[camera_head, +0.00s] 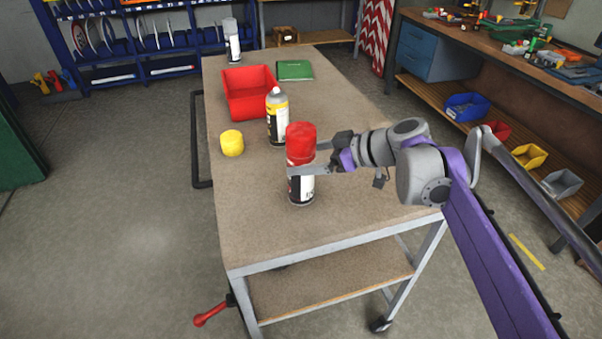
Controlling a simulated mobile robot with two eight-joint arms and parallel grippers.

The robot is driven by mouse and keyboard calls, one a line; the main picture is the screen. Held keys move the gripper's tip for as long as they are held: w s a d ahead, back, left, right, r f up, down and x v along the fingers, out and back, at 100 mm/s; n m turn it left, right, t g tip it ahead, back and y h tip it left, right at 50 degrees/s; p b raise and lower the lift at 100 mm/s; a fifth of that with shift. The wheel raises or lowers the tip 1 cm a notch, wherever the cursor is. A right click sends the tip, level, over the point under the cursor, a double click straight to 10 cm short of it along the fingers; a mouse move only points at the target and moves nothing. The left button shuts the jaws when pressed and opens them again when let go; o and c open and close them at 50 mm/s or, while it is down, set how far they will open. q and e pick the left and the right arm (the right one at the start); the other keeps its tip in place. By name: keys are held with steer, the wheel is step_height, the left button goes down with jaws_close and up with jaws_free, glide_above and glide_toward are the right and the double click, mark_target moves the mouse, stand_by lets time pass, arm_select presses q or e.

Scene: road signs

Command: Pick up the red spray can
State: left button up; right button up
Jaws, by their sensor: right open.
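The red spray can (301,145) has a red cap and a black and white body, and stands upright near the front middle of the cart's table top (330,228). My right gripper (303,160) comes in from the right at the height of the can's upper body. Its fingers are open, with the near finger across the front of the can and the other partly hidden by it. Whether the fingers touch the can cannot be told. My left gripper is not in view.
A red bin (248,92), green book (294,70) and grey-capped can (232,42) sit farther back. The table's front is clear.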

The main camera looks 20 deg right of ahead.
steer(key=shift+x, duration=1.2)
jaws_close()
